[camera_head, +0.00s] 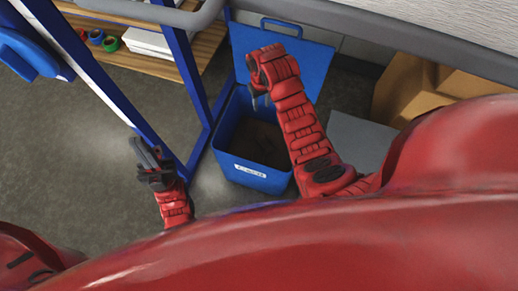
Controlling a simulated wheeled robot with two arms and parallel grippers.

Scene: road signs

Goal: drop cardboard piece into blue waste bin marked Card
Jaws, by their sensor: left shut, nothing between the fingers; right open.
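The blue waste bin (222,158) stands on the floor in the middle of the view, with a white label on its front reading "Card". Its blue lid (312,62) is open, tilted back behind it. Something dark brown shows inside the bin, but I cannot tell whether it is cardboard or the bin's bottom. My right gripper (261,102) is over the bin's opening, pointing down, open and with nothing seen in it. My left gripper (146,150) is left of the bin beside the blue frame post, shut and empty. No loose cardboard piece is clearly visible.
A blue frame (182,62) with posts stands left of the bin. A wooden shelf (150,66) behind it holds tape rolls (95,37) and white paper. A grey lid or box (358,138) and a brown cardboard box (408,84) are to the right. Floor at left is clear.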

